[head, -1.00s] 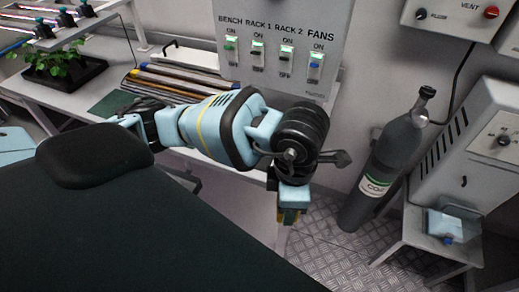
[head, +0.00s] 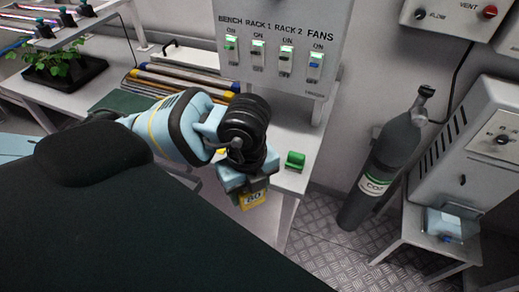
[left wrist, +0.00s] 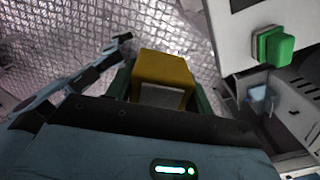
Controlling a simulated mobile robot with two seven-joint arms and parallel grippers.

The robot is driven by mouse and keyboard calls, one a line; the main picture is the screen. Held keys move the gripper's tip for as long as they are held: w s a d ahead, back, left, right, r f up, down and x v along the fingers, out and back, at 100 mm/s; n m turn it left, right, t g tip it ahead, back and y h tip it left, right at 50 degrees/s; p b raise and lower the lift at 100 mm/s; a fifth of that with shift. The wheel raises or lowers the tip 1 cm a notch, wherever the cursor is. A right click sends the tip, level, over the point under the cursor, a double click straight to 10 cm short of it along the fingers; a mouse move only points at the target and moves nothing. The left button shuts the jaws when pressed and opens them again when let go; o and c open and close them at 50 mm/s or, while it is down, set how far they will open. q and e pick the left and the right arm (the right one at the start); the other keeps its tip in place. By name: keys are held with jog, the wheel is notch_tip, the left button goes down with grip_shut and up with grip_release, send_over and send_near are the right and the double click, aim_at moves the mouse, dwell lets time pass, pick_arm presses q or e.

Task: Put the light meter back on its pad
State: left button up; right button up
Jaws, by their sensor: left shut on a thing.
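My left gripper (head: 247,184) is shut on the yellow light meter (head: 253,202), which hangs below the fingers in front of the bench's front edge. A dark green flat pad (head: 118,103) lies on the bench at the left, partly hidden by my left arm. I take it for the meter's pad, but no label shows. My right gripper is not in view.
A small green block (head: 295,160) stands at the bench's right end; it also shows in the left wrist view (left wrist: 274,46). Tubes (head: 185,82) lie at the back below the switch panel (head: 285,40). A seedling tray (head: 65,72) is at left. A CO2 cylinder (head: 385,172) stands at right.

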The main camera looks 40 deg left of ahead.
pick_arm(q)
jog(key=n, duration=0.1)
jog(key=a+n, duration=0.1)
jog(key=n, duration=0.1)
jog(key=shift+s+a, duration=0.1)
jog(key=shift+s, duration=0.1)
jog(key=shift+w, duration=0.1)
jog(key=w+a, duration=0.2)
jog(key=w, duration=0.2)
jog(key=w+a+f, duration=0.1)
jog(key=w+a, duration=0.1)
jog(key=w, duration=0.3)
jog(key=w+a, duration=0.2)
jog(key=w, duration=0.3)
jog(key=shift+w+a+f, duration=0.1)
jog(key=shift+a+f, duration=0.05)
jog(key=shift+f, duration=0.1)
jog(key=shift+w+f, duration=0.1)
jog(key=shift+f, duration=1.65)
jog(key=shift+f, duration=0.15)
jog(key=o, duration=1.1)
jog(key=shift+o, duration=0.2)
